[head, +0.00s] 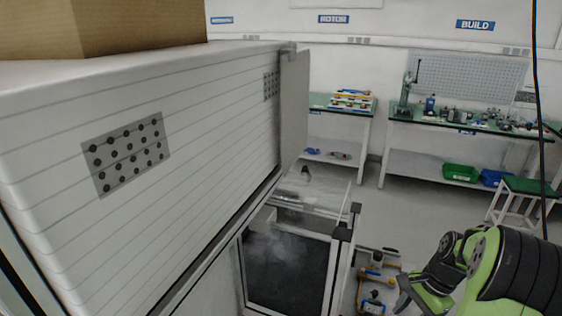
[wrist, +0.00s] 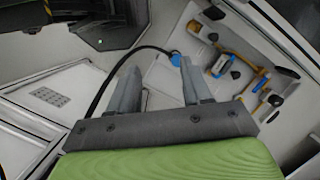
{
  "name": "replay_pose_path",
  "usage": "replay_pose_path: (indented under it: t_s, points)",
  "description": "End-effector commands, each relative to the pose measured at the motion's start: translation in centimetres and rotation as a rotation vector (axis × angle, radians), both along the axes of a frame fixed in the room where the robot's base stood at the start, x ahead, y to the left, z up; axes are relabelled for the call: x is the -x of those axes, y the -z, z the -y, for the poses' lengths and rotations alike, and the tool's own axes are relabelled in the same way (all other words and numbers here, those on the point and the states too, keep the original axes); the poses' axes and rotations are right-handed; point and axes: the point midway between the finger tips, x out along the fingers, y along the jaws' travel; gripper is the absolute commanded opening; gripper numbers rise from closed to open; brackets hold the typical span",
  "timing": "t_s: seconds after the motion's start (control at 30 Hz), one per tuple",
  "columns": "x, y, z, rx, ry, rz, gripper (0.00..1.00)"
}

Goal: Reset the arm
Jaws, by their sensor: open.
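My arm shows green and black at the lower right of the head view. My gripper (head: 405,296) is at its end, low and partly cut off by the bottom edge. In the wrist view my gripper (wrist: 158,85) shows two grey fingers standing apart with nothing held between them. A tray with tools (wrist: 285,85) lies beyond the fingers at the right of the wrist view. The same tools (head: 375,275) show left of the gripper in the head view.
A large white slatted cabinet (head: 200,140) fills the left, with a cardboard box (head: 100,25) on top. A dark-windowed enclosure (head: 287,265) stands below it. Workbenches (head: 470,132) line the back wall, with a stool (head: 525,187) at right. The middle floor (head: 420,210) is clear.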

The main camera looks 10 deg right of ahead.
Motion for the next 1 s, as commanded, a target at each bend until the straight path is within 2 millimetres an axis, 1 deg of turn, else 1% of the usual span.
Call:
replay_pose_path:
  t_s: [0.03,0.17,0.27,0.37,0.4,0.47,0.5,0.57,0.6,0.7,0.8,0.9,1.0]
  points:
    - [-0.3,-1.1,-0.9,0.023,-0.042,0.014,0.49]
    - [-0.7,-4.0,-3.6,0.089,-0.177,0.054,0.49]
    - [-0.7,-6.6,-6.3,0.149,-0.302,0.095,0.49]
    - [-0.1,-9.5,-9.7,0.222,-0.465,0.153,0.49]
    - [0.4,-10.7,-11.4,0.258,-0.545,0.183,0.49]
    - [1.7,-12.6,-14.1,0.316,-0.678,0.235,0.49]
    - [2.8,-13.7,-15.9,0.356,-0.770,0.274,0.49]
    - [4.7,-15.0,-18.2,0.412,-0.905,0.334,0.49]
    - [6.1,-15.6,-19.5,0.449,-0.993,0.378,0.49]
    - [9.3,-16.4,-21.8,0.528,-1.183,0.477,0.49]
    - [11.5,-16.4,-22.8,0.579,-1.312,0.549,0.49]
    - [12.5,-16.3,-23.2,0.602,-1.371,0.582,0.49]
    - [12.6,-16.2,-23.2,0.606,-1.381,0.587,0.49]
